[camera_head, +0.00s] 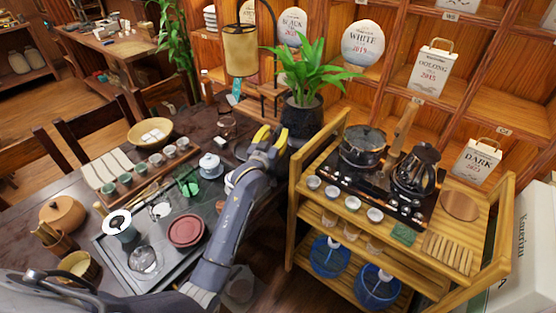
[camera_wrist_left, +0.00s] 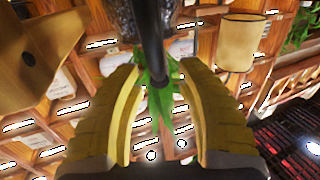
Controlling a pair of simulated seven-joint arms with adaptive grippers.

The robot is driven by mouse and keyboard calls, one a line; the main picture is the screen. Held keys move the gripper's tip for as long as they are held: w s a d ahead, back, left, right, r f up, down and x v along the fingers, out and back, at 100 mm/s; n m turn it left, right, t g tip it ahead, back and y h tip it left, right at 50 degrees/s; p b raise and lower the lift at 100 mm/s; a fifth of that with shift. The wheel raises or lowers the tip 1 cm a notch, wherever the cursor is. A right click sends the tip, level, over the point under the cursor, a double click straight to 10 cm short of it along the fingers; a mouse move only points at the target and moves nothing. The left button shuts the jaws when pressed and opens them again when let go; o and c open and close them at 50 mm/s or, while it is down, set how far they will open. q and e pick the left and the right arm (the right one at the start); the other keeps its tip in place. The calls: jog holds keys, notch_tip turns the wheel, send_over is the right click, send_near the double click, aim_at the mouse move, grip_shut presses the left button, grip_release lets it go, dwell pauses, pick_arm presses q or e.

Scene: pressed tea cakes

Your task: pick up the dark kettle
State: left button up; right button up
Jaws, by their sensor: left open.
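The dark kettle (camera_head: 415,170) stands upright on the black stove top (camera_head: 375,182) of the wooden cart, at the right of the head view. My left gripper (camera_head: 272,136) is left of the cart, in front of the potted plant and well apart from the kettle. Its yellow fingers are spread in the left wrist view (camera_wrist_left: 165,105). Green leaves (camera_wrist_left: 160,85) show between them in that view, and a dark bar crosses in front; I cannot tell what it belongs to. The kettle is not clearly seen there. My right gripper is not in view.
A glass pot (camera_head: 362,148) stands on the stove left of the kettle. Small cups (camera_head: 352,203) line the cart's front. The potted plant (camera_head: 302,115) and hanging lamp (camera_head: 240,50) stand near my gripper. The tea tray (camera_head: 160,275) lies left of my arm.

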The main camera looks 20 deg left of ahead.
pick_arm(q)
jog(key=shift+w, duration=1.45)
jog(key=shift+o, duration=0.3)
grip_shut()
